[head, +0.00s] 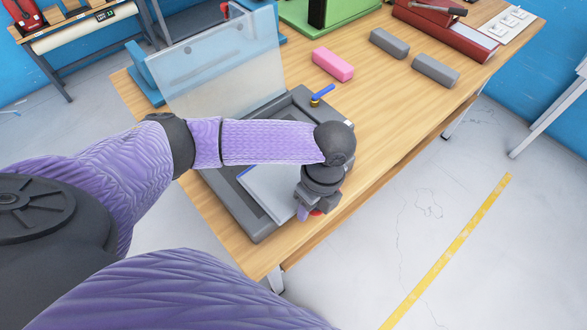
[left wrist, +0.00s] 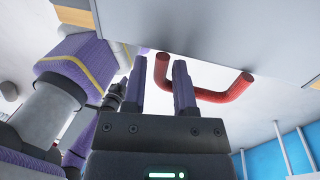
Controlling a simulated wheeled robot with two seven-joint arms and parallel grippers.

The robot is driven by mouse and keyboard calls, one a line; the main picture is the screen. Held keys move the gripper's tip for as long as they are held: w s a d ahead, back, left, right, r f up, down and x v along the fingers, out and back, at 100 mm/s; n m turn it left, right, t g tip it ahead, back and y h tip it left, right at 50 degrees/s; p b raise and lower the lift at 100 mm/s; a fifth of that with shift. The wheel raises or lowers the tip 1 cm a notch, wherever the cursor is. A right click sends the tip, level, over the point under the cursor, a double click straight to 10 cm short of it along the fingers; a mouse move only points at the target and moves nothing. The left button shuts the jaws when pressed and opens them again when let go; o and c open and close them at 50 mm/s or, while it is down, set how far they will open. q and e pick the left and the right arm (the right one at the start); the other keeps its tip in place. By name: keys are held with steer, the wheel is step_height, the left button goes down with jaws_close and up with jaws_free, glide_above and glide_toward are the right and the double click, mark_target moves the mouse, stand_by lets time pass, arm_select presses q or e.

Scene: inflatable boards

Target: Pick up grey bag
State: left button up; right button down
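No object is plainly a bag. Two small grey block-shaped packs lie on the wooden table, one farther back (head: 389,43) and one nearer the right edge (head: 435,70). I cannot tell whether either is the grey bag. My left gripper (head: 308,212) is at the table's front edge, by the grey press-like machine, well away from both packs. In the left wrist view its two fingers (left wrist: 162,88) are apart with nothing clamped between them. A red handle (left wrist: 228,94) is close by, partly behind the right finger. My right gripper cannot be made out.
A green base (head: 320,18) and a red machine (head: 440,32) stand at the back. Table (head: 375,115) to the right is clear.

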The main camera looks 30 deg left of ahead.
arm_select(q)
jaws_close()
